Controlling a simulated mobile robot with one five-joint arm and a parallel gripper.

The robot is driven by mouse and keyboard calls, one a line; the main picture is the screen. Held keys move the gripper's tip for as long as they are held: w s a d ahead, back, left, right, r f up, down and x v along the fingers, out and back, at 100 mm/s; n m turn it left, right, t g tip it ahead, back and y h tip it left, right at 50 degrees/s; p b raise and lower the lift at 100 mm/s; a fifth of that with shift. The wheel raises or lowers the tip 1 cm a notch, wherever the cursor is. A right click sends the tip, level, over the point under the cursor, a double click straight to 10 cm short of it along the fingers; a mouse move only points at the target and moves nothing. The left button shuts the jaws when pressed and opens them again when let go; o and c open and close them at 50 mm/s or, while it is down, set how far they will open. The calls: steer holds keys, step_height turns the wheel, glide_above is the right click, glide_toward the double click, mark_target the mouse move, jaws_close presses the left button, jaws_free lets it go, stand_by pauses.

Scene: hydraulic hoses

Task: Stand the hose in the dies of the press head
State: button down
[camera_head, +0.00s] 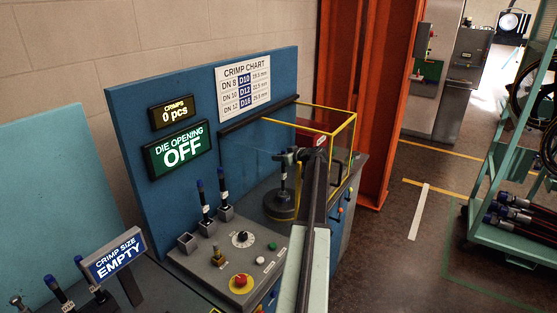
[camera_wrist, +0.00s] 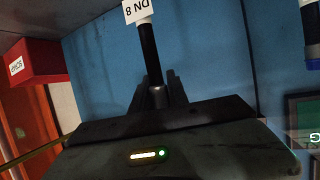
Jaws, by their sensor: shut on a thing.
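My gripper (camera_head: 293,157) is over the press head (camera_head: 281,207), a dark round block inside the yellow-framed enclosure in the head view. In the wrist view my gripper (camera_wrist: 158,92) is shut on a black hose (camera_wrist: 148,45) with a white DN 8 tag. The wrist picture is upside down, so the hose hangs below the fingers. In the head view the hose (camera_head: 283,178) is about upright above the middle of the press head. I cannot tell whether its lower end is inside the dies. The dies themselves are too small to make out.
Two blue-capped hoses (camera_head: 204,204) stand in holders left of the press head. A control panel with a red button (camera_head: 241,282) is in front. A red scrap box (camera_head: 312,131) and yellow guard frame (camera_head: 340,122) are close behind my gripper.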

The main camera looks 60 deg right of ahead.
steer(key=shift+f+b, duration=0.4)
steer(key=shift+f, duration=0.1)
steer(key=c, duration=1.3)
jaws_free()
steer(key=p+v, duration=0.2)
steer(key=v, duration=0.2)
steer(key=p+v, duration=0.2)
steer(key=v, duration=0.2)
steer(key=r+p+v, duration=0.1)
steer(key=p+v, duration=0.1)
steer(key=v, duration=0.2)
